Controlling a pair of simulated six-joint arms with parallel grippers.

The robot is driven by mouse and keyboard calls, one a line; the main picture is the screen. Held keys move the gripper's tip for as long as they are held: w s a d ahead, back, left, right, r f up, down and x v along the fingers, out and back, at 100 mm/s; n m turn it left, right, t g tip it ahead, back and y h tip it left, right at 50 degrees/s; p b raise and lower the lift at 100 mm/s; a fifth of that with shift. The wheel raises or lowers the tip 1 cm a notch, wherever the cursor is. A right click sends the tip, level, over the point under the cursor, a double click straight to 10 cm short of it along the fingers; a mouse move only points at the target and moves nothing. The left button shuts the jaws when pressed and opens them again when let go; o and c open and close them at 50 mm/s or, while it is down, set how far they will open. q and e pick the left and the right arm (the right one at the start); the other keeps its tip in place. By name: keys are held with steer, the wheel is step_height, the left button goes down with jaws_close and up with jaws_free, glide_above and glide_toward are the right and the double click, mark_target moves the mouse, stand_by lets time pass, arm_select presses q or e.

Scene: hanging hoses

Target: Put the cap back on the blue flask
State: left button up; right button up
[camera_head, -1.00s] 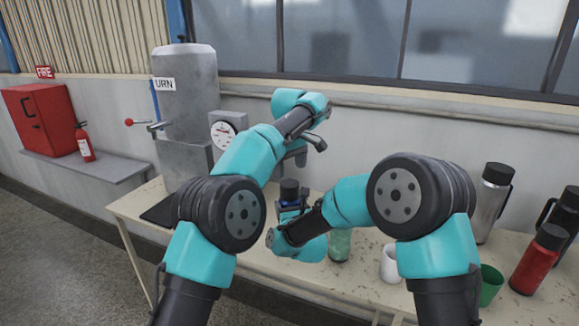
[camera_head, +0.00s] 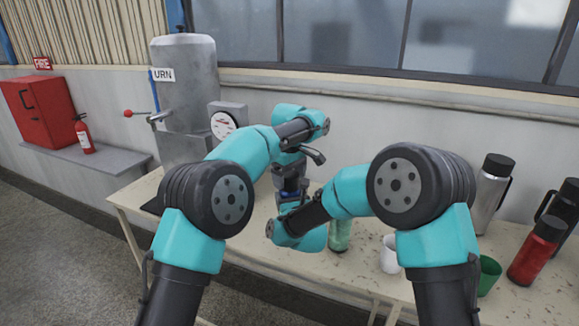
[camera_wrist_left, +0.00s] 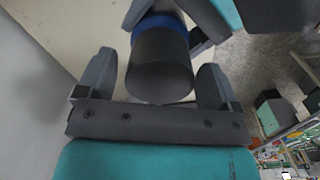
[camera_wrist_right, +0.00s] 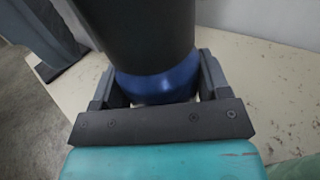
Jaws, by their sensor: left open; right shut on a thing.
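The blue flask (camera_wrist_right: 160,84) stands upright in my right gripper (camera_wrist_right: 158,76), which is shut on its blue body. In the head view only a small blue strip of it (camera_head: 287,196) shows behind my right arm. A black cylinder, the cap by its look (camera_wrist_left: 160,72), is in line with the blue body and directly above it. Whether it is fully seated I cannot tell. My left gripper (camera_wrist_left: 154,80) is open, with one finger on each side of the black cylinder. Small gaps show beside it. In the head view my left gripper (camera_head: 290,168) is above the flask.
A pale green bottle (camera_head: 340,235), a white cup (camera_head: 389,255) and a green cup (camera_head: 488,276) stand right of the flask. A steel flask (camera_head: 492,195), a red flask (camera_head: 536,255) and a black one (camera_head: 566,205) are farther right. The urn (camera_head: 186,90) stands at the left.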

arm_select(q)
steer(key=shift+f, duration=0.7)
steer(key=shift+c, duration=0.3)
steer(key=c, duration=0.8)
steer(key=m, duration=0.4)
steer(key=shift+m, duration=0.3)
steer(key=shift+c, duration=0.2)
steer(key=m, duration=1.4)
steer(key=o, duration=1)
